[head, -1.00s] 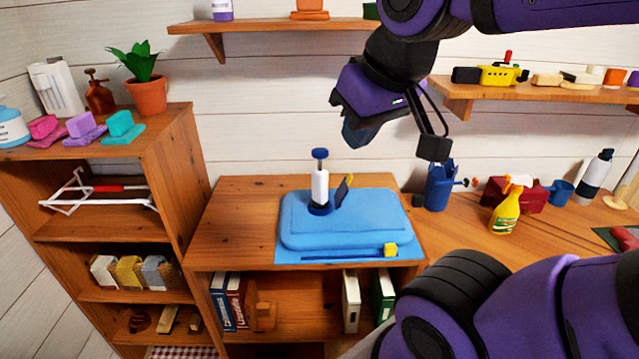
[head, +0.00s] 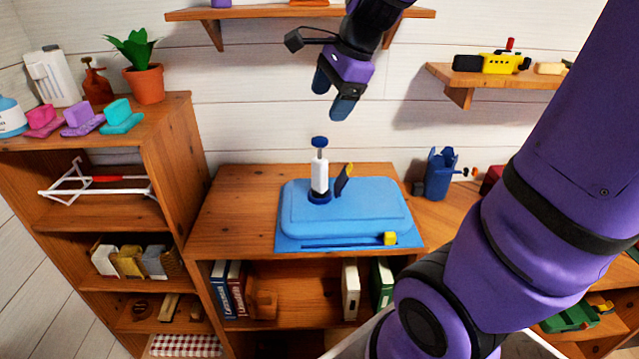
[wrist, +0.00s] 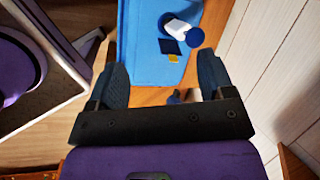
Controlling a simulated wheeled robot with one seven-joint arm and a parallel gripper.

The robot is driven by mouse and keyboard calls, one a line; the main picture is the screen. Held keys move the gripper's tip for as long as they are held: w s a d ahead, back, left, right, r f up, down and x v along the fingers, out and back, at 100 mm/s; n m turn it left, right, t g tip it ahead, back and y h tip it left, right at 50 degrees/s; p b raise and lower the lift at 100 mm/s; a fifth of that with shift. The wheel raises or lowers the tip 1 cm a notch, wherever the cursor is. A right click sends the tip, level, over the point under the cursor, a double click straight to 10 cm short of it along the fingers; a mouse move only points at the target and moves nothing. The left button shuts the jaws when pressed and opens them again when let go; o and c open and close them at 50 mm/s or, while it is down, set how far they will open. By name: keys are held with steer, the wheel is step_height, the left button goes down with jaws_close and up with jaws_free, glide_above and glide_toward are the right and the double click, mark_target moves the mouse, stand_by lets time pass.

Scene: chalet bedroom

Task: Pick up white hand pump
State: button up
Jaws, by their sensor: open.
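The white hand pump (head: 319,174) stands upright on the blue case, with a blue knob on top and a dark blue base. It also shows from above in the wrist view (wrist: 181,27), ahead of the fingers and between their lines. My gripper (head: 332,98) is open and empty, above the pump and pointing down in the head view. In the wrist view its two dark blue fingers (wrist: 163,78) are wide apart with nothing between them. The pump's lower part is partly hidden from above by its knob.
The blue case (head: 375,212) lies on the wooden cabinet. A small dark blue, yellow-tipped item (head: 343,180) stands just right of the pump. A blue container (head: 438,176) stands farther right. A wall shelf (head: 290,13) is behind my gripper. A plant pot (head: 146,84) sits at left.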

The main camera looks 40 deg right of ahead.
mark_target(320, 138)
steer(key=w+d+f+m, duration=0.2)
steer(key=w+f+m, duration=0.1)
steer(key=w+d+f+m, duration=0.2)
steer(key=w+f+m, duration=0.1)
steer(key=f+m, duration=0.1)
steer(key=w+d+f+m, duration=0.2)
steer(key=f+m, duration=0.1)
steer(key=shift+w+d+f+m, duration=0.2)
steer(key=shift+w+f+m, duration=0.05)
steer(key=shift+w+m, duration=0.15)
steer(key=shift+w+x, duration=0.1)
steer(key=shift+x, duration=1.15)
steer(key=shift+w+x, duration=0.15)
steer(key=shift+x, duration=1.15)
steer(key=shift+r, duration=0.1)
jaws_close()
